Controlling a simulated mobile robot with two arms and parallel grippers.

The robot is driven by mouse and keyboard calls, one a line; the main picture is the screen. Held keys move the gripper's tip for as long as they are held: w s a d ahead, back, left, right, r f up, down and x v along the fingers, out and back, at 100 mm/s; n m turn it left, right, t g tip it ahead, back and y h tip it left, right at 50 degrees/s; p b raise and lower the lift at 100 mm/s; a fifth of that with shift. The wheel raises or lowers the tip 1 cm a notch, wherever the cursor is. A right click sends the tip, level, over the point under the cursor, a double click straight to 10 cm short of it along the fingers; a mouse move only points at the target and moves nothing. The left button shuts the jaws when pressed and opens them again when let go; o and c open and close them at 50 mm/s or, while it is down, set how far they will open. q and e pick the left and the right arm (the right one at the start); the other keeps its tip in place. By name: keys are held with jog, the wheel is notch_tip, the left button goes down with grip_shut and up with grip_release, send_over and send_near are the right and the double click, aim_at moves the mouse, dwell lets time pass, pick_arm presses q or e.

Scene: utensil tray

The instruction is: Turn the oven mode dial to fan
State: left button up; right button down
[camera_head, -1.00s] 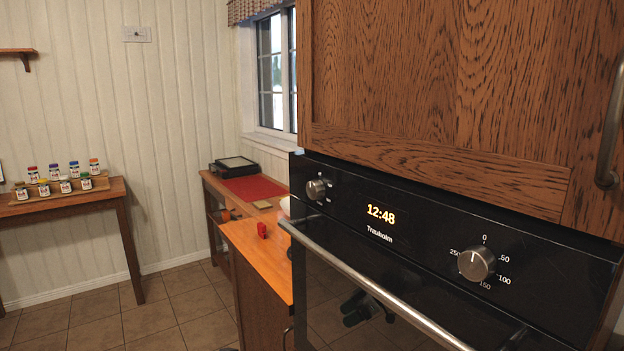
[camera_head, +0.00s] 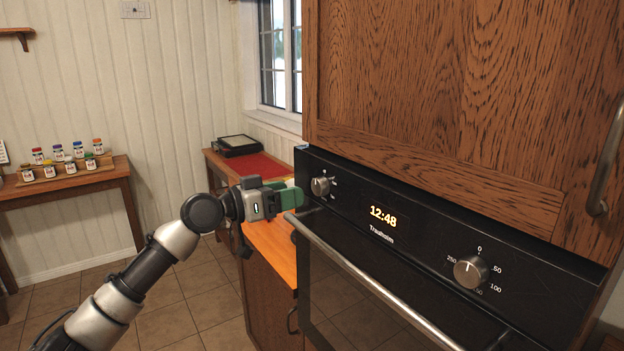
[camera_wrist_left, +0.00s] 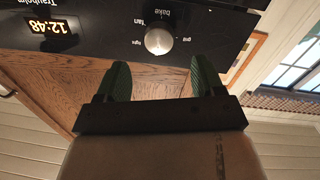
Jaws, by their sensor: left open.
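The oven mode dial (camera_head: 320,186) is a round silver knob at the left end of the black oven panel (camera_head: 420,232). In the left wrist view the dial (camera_wrist_left: 158,41) appears upside down, with marks around it that include "fan", "bake" and "grill" or similar. Its pointer setting is too small to tell. My left gripper (camera_head: 296,196) has green fingers and is just left of the dial. In the left wrist view its fingers (camera_wrist_left: 160,82) are spread apart and empty, with the dial beyond their tips and not touched. My right gripper is not in view.
A temperature dial (camera_head: 470,271) sits at the panel's right, past the clock display (camera_head: 383,216). The oven's long handle (camera_head: 375,285) juts out below the panel. A wooden cabinet (camera_head: 450,100) is above.

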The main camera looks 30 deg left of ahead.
aim_at(316, 187)
pick_arm(q)
jog(key=p+x, duration=0.1)
jog(key=x, duration=0.1)
jog(key=p+x, duration=0.1)
jog(key=x, duration=0.2)
jog(key=shift+w+d+r+p, duration=0.1)
jog(key=shift+w+r+p, duration=0.1)
jog(key=shift+w+p, duration=0.1)
jog(key=shift+w+d+f, duration=0.15)
jog(key=shift+w+d, duration=0.05)
jog(key=shift+w, duration=0.15)
jog(key=c, duration=0.9)
